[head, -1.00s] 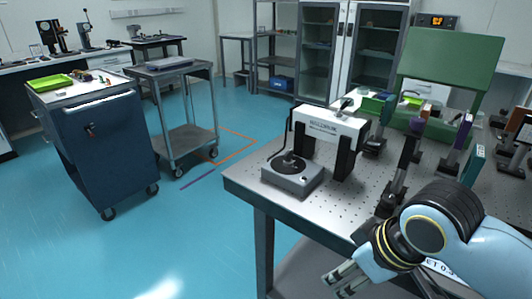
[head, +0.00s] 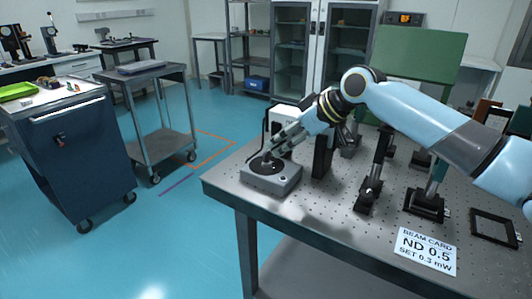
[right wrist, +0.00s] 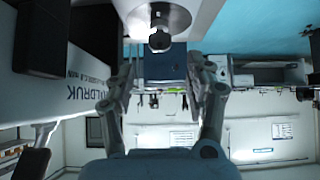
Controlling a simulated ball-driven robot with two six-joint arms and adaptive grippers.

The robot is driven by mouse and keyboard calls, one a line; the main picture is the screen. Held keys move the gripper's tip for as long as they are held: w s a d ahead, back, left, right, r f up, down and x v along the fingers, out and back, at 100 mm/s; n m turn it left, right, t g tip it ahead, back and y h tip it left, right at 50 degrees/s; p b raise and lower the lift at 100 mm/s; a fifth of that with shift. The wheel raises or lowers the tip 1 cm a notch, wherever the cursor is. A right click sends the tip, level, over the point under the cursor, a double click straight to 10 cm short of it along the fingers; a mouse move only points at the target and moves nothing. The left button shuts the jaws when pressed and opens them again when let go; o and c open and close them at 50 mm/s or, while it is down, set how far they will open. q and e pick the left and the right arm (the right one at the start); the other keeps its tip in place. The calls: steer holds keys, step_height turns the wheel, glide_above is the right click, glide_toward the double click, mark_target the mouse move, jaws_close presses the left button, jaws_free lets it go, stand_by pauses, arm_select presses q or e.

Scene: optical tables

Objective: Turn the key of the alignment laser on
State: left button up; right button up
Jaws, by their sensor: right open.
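The alignment laser is a white box (head: 284,118) on the perforated table, partly hidden behind my right gripper. A low grey box (head: 271,178) stands in front of it, with a black disc (head: 257,165) and a small upright metal knob on top. I cannot tell for sure that this knob is the key. My right gripper (head: 276,151) is just above the grey box. In the right wrist view, my open fingers (right wrist: 163,68) point toward a round metal piece with a small stub (right wrist: 160,38); contact is unclear. The laser's lettered side (right wrist: 62,82) is at the left.
Black posts (head: 370,190) and mounts stand right of the laser, under my forearm. A beam card (head: 426,249) and a black frame (head: 494,228) lie on the table (head: 330,215). A green panel (head: 418,58) stands behind. A grey cart (head: 160,140) is left, across open floor.

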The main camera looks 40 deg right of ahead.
mark_target(267, 152)
steer(key=x, duration=0.7)
steer(key=shift+w+f, duration=0.1)
steer(key=shift+f, duration=0.1)
jaws_close()
